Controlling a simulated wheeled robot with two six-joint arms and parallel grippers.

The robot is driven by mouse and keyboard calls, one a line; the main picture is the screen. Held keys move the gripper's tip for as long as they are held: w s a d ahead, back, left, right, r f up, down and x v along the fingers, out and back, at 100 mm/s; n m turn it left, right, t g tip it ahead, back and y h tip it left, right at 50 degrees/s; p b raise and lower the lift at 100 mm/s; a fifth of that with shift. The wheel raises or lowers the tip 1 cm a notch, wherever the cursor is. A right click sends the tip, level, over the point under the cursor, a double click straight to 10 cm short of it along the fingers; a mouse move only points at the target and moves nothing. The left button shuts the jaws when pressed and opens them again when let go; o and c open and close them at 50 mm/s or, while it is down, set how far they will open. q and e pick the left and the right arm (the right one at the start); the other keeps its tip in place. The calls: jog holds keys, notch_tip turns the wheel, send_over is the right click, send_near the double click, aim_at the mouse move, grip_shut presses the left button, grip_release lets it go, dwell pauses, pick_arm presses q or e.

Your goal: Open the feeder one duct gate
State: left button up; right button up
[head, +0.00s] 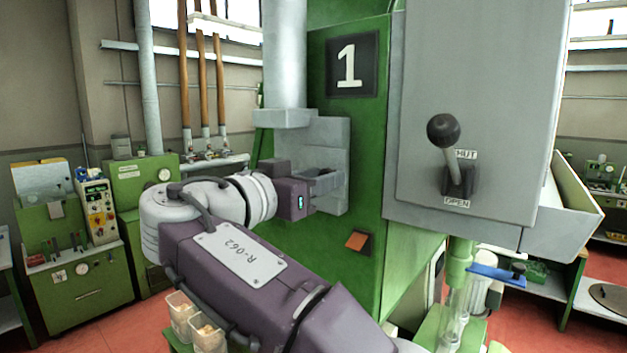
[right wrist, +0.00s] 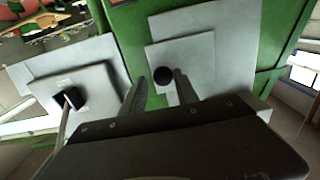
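The feeder is a green machine (head: 291,244) with a plate marked 1 (head: 349,66). A grey duct (head: 284,60) comes down to a grey gate housing (head: 330,137) on its face. My right gripper (head: 327,181) is at this housing. In the right wrist view a black round knob (right wrist: 162,76) shows against a grey plate (right wrist: 205,65), between the spread fingers of my right gripper (right wrist: 160,94). The fingers look apart from it, though contact cannot be told. The knob is hidden in the head view. My left gripper is out of view.
A grey box (head: 468,75) to the right carries a lever with a black ball (head: 443,130), raised toward the upper label, with OPEN below. Green cabinets (head: 84,262) stand left. Clear bins (head: 207,335) are low in front.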

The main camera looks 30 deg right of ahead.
jog(key=shift+o, duration=0.8)
jog(key=shift+s+d, duration=0.25)
jog(key=shift+s, duration=0.05)
jog(key=w+b+v, duration=0.1)
jog(key=v, duration=0.8)
jog(key=shift+a, duration=0.2)
jog(key=shift+s+d, duration=0.1)
jog(key=shift+s, duration=0.05)
jog(key=shift+f, duration=0.1)
